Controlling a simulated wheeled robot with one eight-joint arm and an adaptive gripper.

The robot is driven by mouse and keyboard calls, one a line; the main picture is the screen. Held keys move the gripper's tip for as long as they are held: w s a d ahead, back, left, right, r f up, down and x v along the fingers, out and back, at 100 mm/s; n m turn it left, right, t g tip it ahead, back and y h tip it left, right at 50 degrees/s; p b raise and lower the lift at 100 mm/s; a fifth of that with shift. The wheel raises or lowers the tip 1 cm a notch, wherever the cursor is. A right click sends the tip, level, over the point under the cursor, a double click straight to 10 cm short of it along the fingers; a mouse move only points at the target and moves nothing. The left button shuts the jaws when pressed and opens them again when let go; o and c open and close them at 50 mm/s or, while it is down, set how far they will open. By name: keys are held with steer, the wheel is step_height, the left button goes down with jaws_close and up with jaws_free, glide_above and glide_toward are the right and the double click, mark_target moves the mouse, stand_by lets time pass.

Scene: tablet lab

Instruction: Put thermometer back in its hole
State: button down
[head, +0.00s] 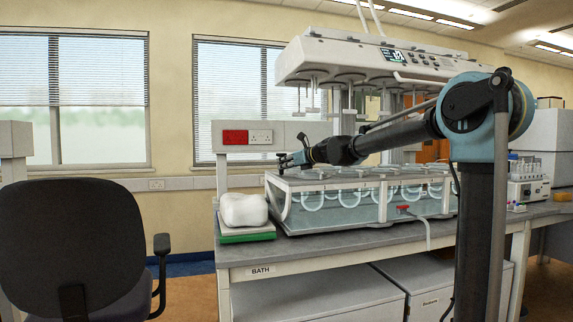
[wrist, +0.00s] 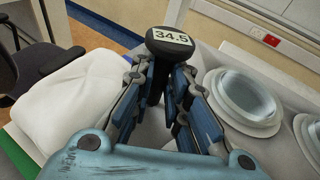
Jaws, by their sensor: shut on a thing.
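The thermometer (wrist: 168,42) has a black round head with a display reading 34.5 and a dark stem. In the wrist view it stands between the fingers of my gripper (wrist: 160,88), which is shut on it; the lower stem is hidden. In the head view my gripper (head: 287,160) is above the left end of the clear-walled bath (head: 352,214). The bath's top (wrist: 215,58) shows in the wrist view, with round vessel openings (wrist: 243,100) right of the gripper. I cannot make out the thermometer's hole.
A white cloth-like bundle (head: 243,210) lies on a green-edged board (head: 247,236) left of the bath; the bundle also shows in the wrist view (wrist: 70,100). The apparatus head (head: 350,58) with hanging shafts overhangs the bath. A black chair (head: 75,235) stands at the left.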

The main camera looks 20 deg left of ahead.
steer(key=shift+w+f, duration=0.1)
stand_by(0.3)
steer(key=c, duration=1.5)
jaws_free()
steer(key=v, duration=1.2)
steer(key=shift+f, duration=0.1)
